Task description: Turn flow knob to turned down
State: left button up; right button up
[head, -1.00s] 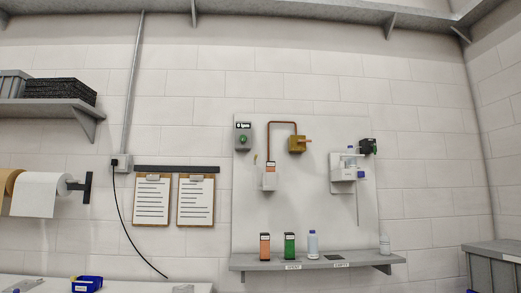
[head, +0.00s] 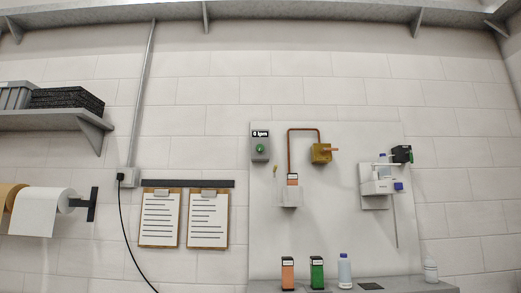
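A small grey control box (head: 260,147) hangs at the upper left of the white wall panel. Its dark display reads "0 lpm", and a round green knob (head: 260,148) sits on its front. To its right, a brass-coloured valve block (head: 321,153) with an orange lever pointing right joins a copper pipe (head: 289,150). Which of these is the flow knob is not labelled. Neither of my grippers shows in the head view.
A shelf (head: 411,287) below the panel carries an orange box (head: 288,274), a green box (head: 317,273) and bottles. A white holder (head: 290,197) and a pump-like unit (head: 376,187) stick out from the panel. Clipboards (head: 159,220) hang to the left.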

aim_at(259, 148)
jog(key=z, duration=0.55)
jog(key=i, duration=1.4)
jog(key=u, duration=0.05)
